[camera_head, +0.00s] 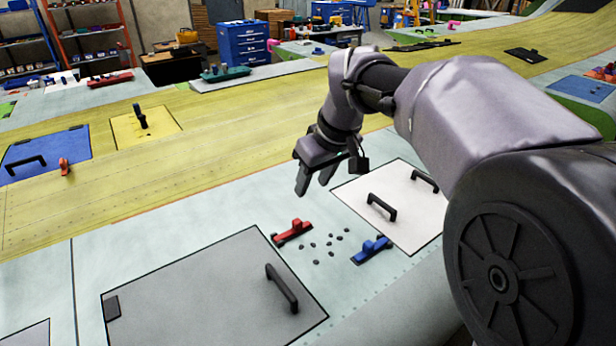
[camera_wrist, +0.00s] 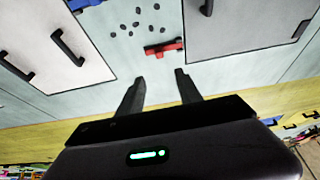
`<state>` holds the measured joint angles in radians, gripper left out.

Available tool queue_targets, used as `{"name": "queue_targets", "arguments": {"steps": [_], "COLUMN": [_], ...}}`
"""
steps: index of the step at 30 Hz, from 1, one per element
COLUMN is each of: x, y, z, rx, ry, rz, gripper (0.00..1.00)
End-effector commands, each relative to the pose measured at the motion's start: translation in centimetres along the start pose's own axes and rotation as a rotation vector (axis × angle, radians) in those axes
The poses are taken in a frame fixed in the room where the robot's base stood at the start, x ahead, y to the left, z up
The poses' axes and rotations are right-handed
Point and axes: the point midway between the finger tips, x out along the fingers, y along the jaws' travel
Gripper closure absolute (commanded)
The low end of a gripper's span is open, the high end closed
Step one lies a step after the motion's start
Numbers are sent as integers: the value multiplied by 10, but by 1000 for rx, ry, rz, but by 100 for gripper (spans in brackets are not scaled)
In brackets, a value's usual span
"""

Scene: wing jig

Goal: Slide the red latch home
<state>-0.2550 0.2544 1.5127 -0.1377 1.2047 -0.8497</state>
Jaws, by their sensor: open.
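The red latch (camera_head: 292,232) lies on the pale wing skin, at the upper right edge of the grey panel (camera_head: 190,290). It has a flat base with a raised knob. In the wrist view the red latch (camera_wrist: 165,47) is ahead of the fingertips, near the grey panel's corner. My gripper (camera_head: 314,187) is open and empty, above the surface and apart from the latch, behind it in the head view. In the wrist view the two fingers (camera_wrist: 158,80) are spread, with nothing between them. Whether the latch overlaps the panel edge is hard to tell.
A blue latch (camera_head: 371,249) sits by the white panel (camera_head: 408,228), which has two black handles. Several small dark pieces (camera_head: 317,247) lie between the latches. The grey panel has a black handle (camera_head: 282,288). A red-orange latch (camera_head: 64,167) sits by a blue panel (camera_head: 62,146) at left.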

Motion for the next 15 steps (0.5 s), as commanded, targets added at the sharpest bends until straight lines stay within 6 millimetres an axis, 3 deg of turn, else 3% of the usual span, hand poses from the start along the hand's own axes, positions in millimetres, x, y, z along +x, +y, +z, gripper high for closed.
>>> {"name": "queue_targets", "arguments": {"steps": [9, 15], "x": [100, 144], "y": [0, 0], "z": [4, 3], "rx": [3, 4], "ry": [-3, -2], "rz": [0, 0], "gripper": [58, 58]}}
